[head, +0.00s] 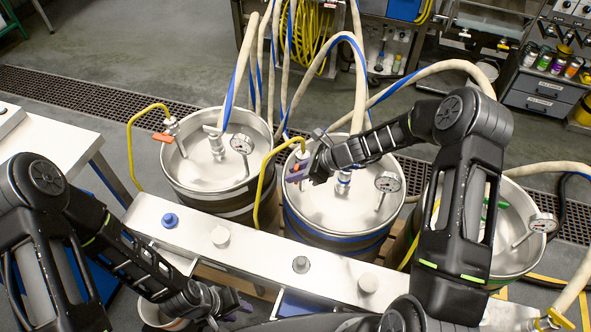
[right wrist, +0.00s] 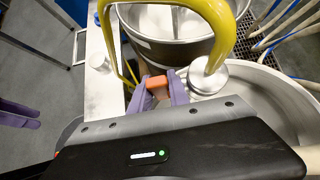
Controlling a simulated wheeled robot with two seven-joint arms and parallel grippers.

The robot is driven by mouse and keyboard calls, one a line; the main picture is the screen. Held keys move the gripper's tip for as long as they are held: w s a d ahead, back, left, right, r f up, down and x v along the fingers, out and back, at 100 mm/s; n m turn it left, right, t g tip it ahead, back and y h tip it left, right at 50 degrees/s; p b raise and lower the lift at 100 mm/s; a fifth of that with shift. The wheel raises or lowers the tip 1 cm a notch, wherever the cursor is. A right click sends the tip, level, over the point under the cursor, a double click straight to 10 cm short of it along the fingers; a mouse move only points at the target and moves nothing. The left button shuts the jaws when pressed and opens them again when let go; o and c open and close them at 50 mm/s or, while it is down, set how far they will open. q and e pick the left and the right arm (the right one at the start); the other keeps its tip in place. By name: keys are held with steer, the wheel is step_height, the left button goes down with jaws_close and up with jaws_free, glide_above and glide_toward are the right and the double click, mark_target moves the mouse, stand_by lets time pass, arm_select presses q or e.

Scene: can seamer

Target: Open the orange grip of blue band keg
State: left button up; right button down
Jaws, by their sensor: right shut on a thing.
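The blue band keg (head: 335,244) is the middle one of three steel kegs in the head view, with a blue stripe around its side. Its orange grip (right wrist: 156,82) sits between the purple fingers of my right gripper (right wrist: 160,92) in the right wrist view. The right gripper (head: 298,174) is shut on it, above the left part of the keg's lid. A yellow hose (head: 268,180) bends down beside it. My left gripper (head: 236,304) is low in the head view, apart from the kegs; its finger gap is unclear.
A steel beam (head: 258,256) with knobs runs in front of the kegs. The left keg (head: 190,196) has its own orange lever (head: 162,137). The right keg (head: 515,245) is partly behind my right arm. Thick hoses (head: 360,95) and gauges (head: 388,182) crowd above the lids.

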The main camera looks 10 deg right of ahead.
steer(key=c, duration=1.5)
jaws_free()
steer(key=b+v, duration=0.1)
steer(key=v, duration=0.6)
steer(key=shift+s+d+r, duration=0.2)
steer(key=shift+d+r, duration=0.05)
